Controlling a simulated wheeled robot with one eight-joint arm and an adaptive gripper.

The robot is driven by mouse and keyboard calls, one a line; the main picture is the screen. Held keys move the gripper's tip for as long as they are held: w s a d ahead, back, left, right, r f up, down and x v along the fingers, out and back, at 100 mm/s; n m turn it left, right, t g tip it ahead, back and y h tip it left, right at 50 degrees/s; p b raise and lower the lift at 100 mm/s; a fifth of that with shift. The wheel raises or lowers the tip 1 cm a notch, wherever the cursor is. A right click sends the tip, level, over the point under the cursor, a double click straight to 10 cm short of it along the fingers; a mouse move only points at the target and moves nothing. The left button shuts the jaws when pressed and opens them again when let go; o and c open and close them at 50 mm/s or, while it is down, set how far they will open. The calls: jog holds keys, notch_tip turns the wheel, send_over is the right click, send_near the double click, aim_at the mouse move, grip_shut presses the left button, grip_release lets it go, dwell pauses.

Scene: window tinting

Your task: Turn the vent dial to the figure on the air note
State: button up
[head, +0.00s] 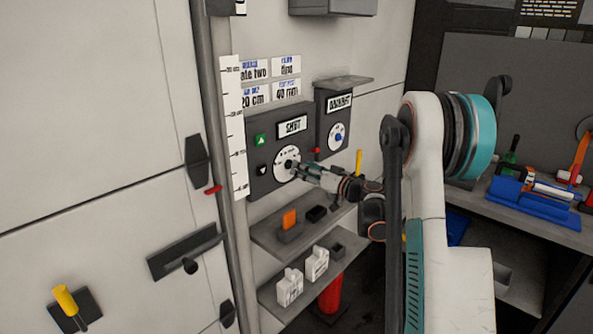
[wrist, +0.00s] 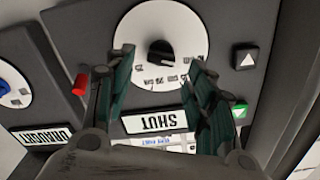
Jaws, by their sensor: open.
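A white round dial (head: 280,153) with a black knob (wrist: 161,52) is on a grey wall panel, near a display reading SHUT (head: 293,126); I take it as the vent dial. Its small scale figures are not clearly legible. In the wrist view, upside down, my gripper (wrist: 157,60) is open, its fingers either side of the knob, with no clear contact. In the head view my gripper (head: 296,168) reaches the dial from the right and hides part of it. Among the wall notes, one at lower left (head: 256,97) reads about "20 cm"; its blue heading is unclear.
A DRAUGHT panel (head: 339,103) with a blue knob (head: 338,138) stands to the right, a small red part (wrist: 80,84) beside it. Green (head: 261,139) and black arrow buttons sit left of the dial.

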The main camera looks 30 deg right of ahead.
jog(key=shift+b+x, duration=0.35)
jog(key=shift+x, duration=1.65)
jog(key=shift+c, duration=0.2)
jog(key=c, duration=1)
